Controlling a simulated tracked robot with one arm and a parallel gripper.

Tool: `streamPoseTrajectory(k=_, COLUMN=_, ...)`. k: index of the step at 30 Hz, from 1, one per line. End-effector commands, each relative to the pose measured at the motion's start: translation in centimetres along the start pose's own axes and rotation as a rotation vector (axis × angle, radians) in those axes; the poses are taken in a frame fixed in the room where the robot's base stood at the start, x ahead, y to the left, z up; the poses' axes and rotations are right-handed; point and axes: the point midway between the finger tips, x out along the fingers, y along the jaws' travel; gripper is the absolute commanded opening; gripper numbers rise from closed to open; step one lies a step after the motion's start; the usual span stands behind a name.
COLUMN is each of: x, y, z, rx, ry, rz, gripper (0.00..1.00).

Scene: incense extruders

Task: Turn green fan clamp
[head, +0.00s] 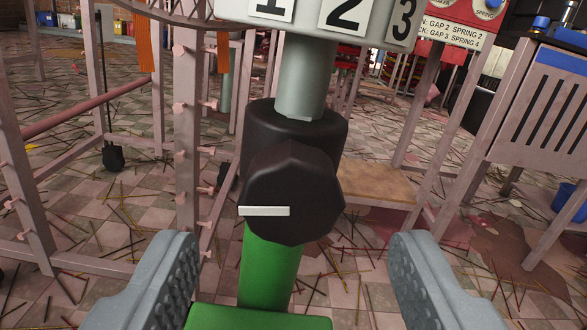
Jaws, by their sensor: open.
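The fan clamp is a black faceted knob (293,185) with a white pointer line that lies level and points left. It sits in front of a black collar (325,135) on a post. The post is green (268,268) below the knob and grey (305,75) above it. My gripper (293,265) is open. Its two grey ridged fingers show at the lower left and lower right, wide apart. The knob lies between and above them in the picture, and neither finger touches it.
A grey numbered plate (330,22) tops the post. A pinkish metal frame with pegs (188,130) stands at the left. A slatted panel (535,105) stands at the right. A wooden board (375,182) is behind the post. Thin sticks litter the tiled floor.

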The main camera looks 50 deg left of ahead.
Motion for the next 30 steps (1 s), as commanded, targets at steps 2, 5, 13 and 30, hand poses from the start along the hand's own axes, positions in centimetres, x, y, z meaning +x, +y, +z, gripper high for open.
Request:
streamPoseTrajectory(k=2, x=1.1, y=-0.1, z=0.0, rx=-0.003, ry=0.003, rz=-0.003, gripper=0.56)
streamPoseTrajectory(k=5, x=2.1, y=0.0, z=0.0, rx=-0.003, ry=0.003, rz=-0.001, gripper=0.56)
streamPoseTrajectory(k=13, x=3.5, y=-0.1, z=-0.1, rx=0.000, ry=0.002, rz=-0.001, gripper=0.56)
streamPoseTrajectory(k=30, x=4.3, y=-0.7, z=-0.2, rx=0.000, ry=0.002, rz=-0.004, gripper=0.12)
